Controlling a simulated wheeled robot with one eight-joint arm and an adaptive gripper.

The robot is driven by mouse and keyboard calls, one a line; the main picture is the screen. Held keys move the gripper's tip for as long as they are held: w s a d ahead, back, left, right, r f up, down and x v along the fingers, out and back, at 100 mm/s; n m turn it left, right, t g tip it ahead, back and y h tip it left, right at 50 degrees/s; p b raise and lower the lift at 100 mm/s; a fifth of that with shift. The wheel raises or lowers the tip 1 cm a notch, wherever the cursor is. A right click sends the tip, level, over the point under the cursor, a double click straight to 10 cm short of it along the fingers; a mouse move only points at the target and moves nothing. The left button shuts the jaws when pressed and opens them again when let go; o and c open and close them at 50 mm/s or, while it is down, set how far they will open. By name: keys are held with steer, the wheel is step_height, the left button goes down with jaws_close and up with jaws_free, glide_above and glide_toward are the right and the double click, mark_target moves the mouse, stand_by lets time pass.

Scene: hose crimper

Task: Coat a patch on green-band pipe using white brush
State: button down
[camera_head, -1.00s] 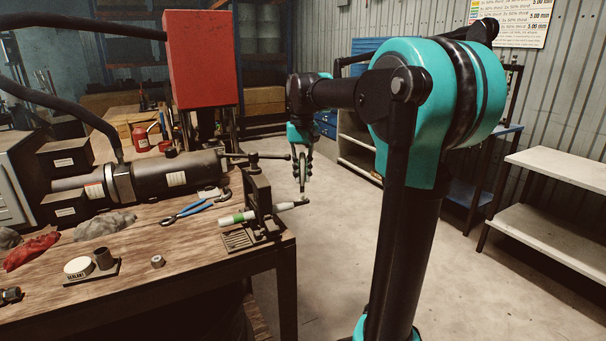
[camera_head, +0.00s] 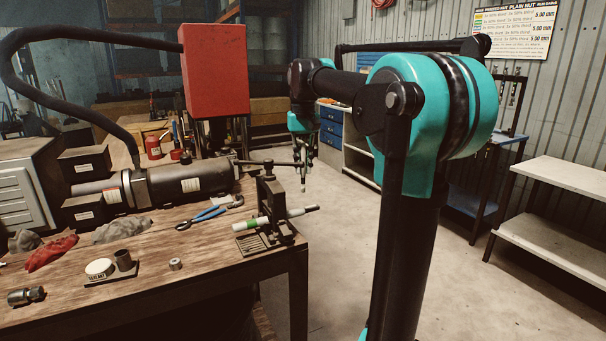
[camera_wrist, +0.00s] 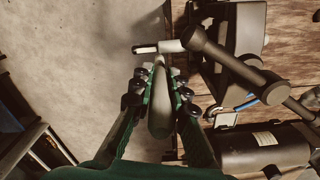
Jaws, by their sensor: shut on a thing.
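My gripper (camera_head: 303,150) is shut on the white brush, whose dark handle (camera_wrist: 160,112) lies between the fingers in the wrist view. The brush (camera_head: 304,184) hangs nearly upright, tip down, in the head view. The tip is apart from the pipe in the head view, above its right part. The pipe with a green band (camera_head: 250,225) is clamped across the vise (camera_head: 272,205) at the bench's right corner. Its free end sticks out to the right past the vise. In the wrist view the pipe end (camera_wrist: 160,47) shows just beyond the brush tip; contact cannot be told there.
A sealant tub (camera_head: 99,267) and a small dark cup stand on a plate on the bench (camera_head: 180,285). Blue pliers (camera_head: 202,217), a dark cylinder (camera_head: 185,184) and a red box (camera_head: 213,70) are left of my gripper. Open floor lies to the right.

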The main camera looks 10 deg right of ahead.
steer(key=shift+r, duration=1.2)
